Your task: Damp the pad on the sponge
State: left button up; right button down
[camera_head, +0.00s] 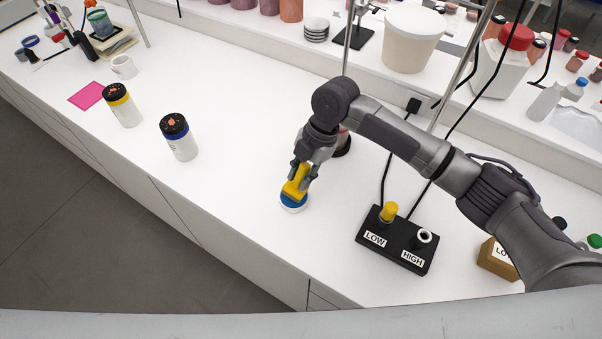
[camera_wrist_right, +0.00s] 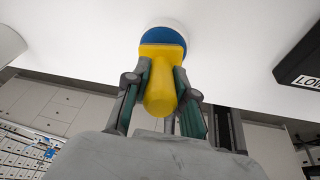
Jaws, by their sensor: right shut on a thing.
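My right gripper (camera_head: 300,178) is shut on a yellow-handled tool (camera_head: 295,188), held upright with its lower end down near the bench. The yellow handle also shows between the fingers in the right wrist view (camera_wrist_right: 161,88). Right below the yellow part is a round blue part (camera_head: 294,201) with a white rim under it, low at the bench top. I cannot tell whether the blue is the tool's pad or the sponge, or where they touch, as the tool covers the middle. My left gripper is not in view.
A black block (camera_head: 398,245) marked LOW and HIGH stands to the right, with a yellow piece (camera_head: 388,211) in LOW. Two white jars, one with a blue band (camera_head: 181,143) and one with a yellow band (camera_head: 123,108), stand left. A pink sheet (camera_head: 88,95) lies beyond. The bench between is clear.

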aim_at(306, 166)
jog(key=shift+r+p, duration=3.15)
jog(key=shift+r, duration=0.4)
jog(key=shift+d+f, duration=0.1)
jog(key=shift+d+f+m+b, duration=0.15)
jog(key=shift+d+m+b, duration=0.3)
jog(key=shift+m+b, duration=0.15)
jog(key=s+d+m+t+h+b, duration=0.1)
jog(key=d+m+t+h+b, duration=0.1)
jog(key=d+m+b, duration=0.3)
jog(key=s+d+r+m+t+h+b, duration=0.1)
jog(key=d+m+t+h+b, duration=0.2)
jog(key=d+m, duration=0.8)
jog(key=m+b, duration=0.2)
jog(key=m, duration=0.7)
jog(key=shift+s+d+r+m+t, duration=0.15)
jog(key=shift+s+r+m+t, duration=0.15)
jog(key=shift+s, duration=0.05)
